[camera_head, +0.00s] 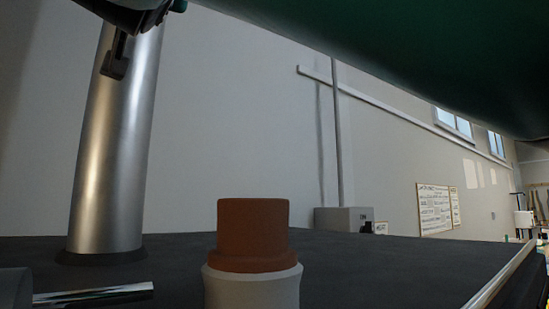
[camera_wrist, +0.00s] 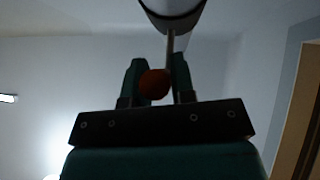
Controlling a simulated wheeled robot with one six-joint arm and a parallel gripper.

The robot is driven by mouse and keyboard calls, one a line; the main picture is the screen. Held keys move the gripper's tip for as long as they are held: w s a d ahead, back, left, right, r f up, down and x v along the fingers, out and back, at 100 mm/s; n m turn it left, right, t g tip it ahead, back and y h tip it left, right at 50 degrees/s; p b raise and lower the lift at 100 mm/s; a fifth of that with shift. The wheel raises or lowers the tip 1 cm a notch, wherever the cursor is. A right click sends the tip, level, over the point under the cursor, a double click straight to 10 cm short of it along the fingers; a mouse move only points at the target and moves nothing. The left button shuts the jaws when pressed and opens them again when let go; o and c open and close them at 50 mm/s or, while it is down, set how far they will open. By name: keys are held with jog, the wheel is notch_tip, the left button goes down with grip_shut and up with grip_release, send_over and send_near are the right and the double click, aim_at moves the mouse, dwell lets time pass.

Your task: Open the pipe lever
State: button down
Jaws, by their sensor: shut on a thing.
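In the wrist view, the pipe lever shows as a thin rod (camera_wrist: 170,45) with an orange-red round knob (camera_wrist: 154,84) at its near end. The rod runs up to a pale, round pipe part (camera_wrist: 174,20) at the top edge of the picture. My gripper (camera_wrist: 157,67) has its two dark green fingers on either side of the knob and is shut on it. The far side of the knob and the rest of the pipe are hidden or out of frame.
In the head view, a pale wall carries a thin vertical pipe (camera_head: 338,130) above a grey box (camera_head: 344,220). Notice boards (camera_head: 434,210) hang farther right, below high windows (camera_head: 453,122). My green arm covers the upper right.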

jog(key=shift+d+r, duration=0.1)
jog(key=shift+r, duration=0.05)
jog(key=c, duration=1)
grip_release()
jog(key=shift+o, duration=0.2)
